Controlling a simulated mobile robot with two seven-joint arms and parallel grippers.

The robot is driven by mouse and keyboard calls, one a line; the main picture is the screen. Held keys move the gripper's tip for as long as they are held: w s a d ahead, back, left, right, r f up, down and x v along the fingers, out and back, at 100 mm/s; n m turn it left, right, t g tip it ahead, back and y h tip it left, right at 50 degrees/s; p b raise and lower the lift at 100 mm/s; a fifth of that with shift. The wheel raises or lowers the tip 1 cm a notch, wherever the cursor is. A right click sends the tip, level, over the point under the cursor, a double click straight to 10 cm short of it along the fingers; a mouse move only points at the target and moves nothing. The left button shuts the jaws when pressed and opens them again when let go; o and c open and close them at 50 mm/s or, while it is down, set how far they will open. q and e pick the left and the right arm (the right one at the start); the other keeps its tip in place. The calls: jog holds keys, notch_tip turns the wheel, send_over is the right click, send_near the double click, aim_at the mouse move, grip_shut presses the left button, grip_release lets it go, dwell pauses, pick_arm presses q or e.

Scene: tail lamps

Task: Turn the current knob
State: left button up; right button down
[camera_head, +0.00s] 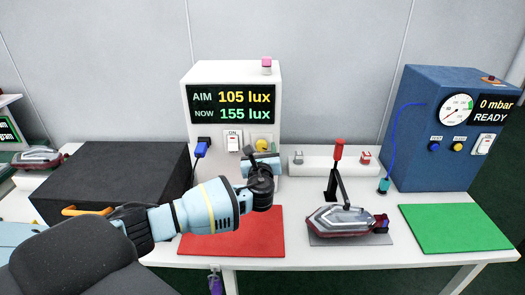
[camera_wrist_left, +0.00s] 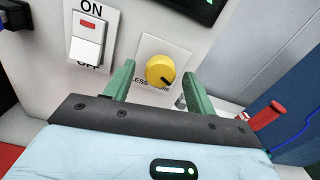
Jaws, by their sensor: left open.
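The current knob (camera_head: 262,145) is a yellow round knob on the white lux box (camera_head: 230,75). The box display reads AIM 105 lux and NOW 155 lux. In the left wrist view the knob (camera_wrist_left: 160,70) shows a dark pointer mark toward its lower right, on a white plate with partly hidden lettering below. My left gripper (camera_head: 266,160) is in front of the box, just below the knob in the head view. Its green fingers (camera_wrist_left: 158,80) are open, with the knob showing between them; whether they touch it I cannot tell. My right gripper is not in view.
An ON/OFF switch (camera_wrist_left: 88,38) sits left of the knob. A blue plug (camera_head: 202,147) is further left. A lamp (camera_head: 342,220) lies under a red-handled clamp (camera_head: 338,150). Red (camera_head: 275,242) and green (camera_head: 452,228) mats lie on the table. A blue pressure box (camera_head: 430,130) stands right.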

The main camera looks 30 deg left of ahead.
pick_arm(q)
jog(key=c, duration=1)
jog(key=shift+n, duration=0.3)
